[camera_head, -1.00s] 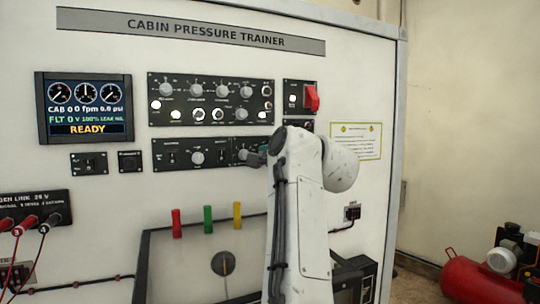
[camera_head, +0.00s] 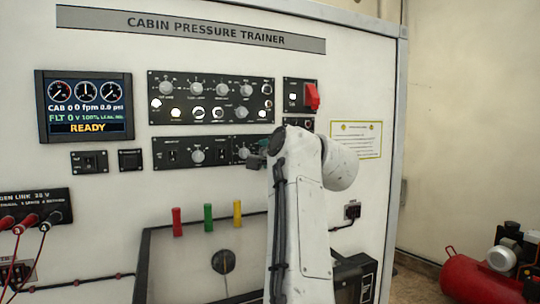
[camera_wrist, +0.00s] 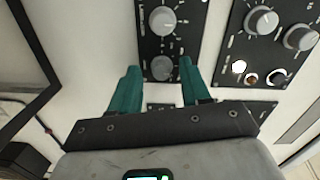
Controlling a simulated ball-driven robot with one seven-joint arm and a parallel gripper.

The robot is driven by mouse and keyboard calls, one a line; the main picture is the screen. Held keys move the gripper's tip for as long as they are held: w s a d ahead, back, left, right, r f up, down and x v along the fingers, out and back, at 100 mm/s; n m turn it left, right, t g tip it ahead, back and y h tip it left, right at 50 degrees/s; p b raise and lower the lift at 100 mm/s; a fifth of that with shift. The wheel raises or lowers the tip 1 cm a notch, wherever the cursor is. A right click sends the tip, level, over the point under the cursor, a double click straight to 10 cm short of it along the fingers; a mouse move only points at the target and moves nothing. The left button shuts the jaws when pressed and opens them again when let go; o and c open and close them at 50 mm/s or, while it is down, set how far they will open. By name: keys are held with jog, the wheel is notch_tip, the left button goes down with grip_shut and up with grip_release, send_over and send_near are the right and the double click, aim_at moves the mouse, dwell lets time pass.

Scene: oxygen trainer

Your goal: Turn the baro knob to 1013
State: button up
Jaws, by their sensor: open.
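The lower control strip (camera_head: 183,157) on the trainer carries a round grey knob (camera_head: 197,156) near its middle and another knob (camera_head: 243,153) beside my gripper (camera_head: 259,161). In the wrist view, my gripper (camera_wrist: 159,66) is open, with one teal finger on each side of a grey knob (camera_wrist: 162,68). A second knob (camera_wrist: 163,20) lies farther up the same black strip (camera_wrist: 146,45). I cannot tell whether the fingers touch the nearer knob. The labels are too small to read, so I cannot tell which knob is baro or its setting. My arm hides the strip's right end.
An upper panel (camera_head: 205,87) with several knobs and buttons sits above the strip; part of it shows in the wrist view (camera_wrist: 250,45). A red guarded switch (camera_head: 312,97) is above my arm. The display (camera_head: 85,106) reads READY. Coloured levers (camera_head: 208,219) stand below.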

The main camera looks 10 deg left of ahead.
jog(key=b+v, duration=0.4)
jog(key=v, duration=0.6)
jog(key=shift+s+d, duration=0.3)
jog(key=shift+f, duration=0.1)
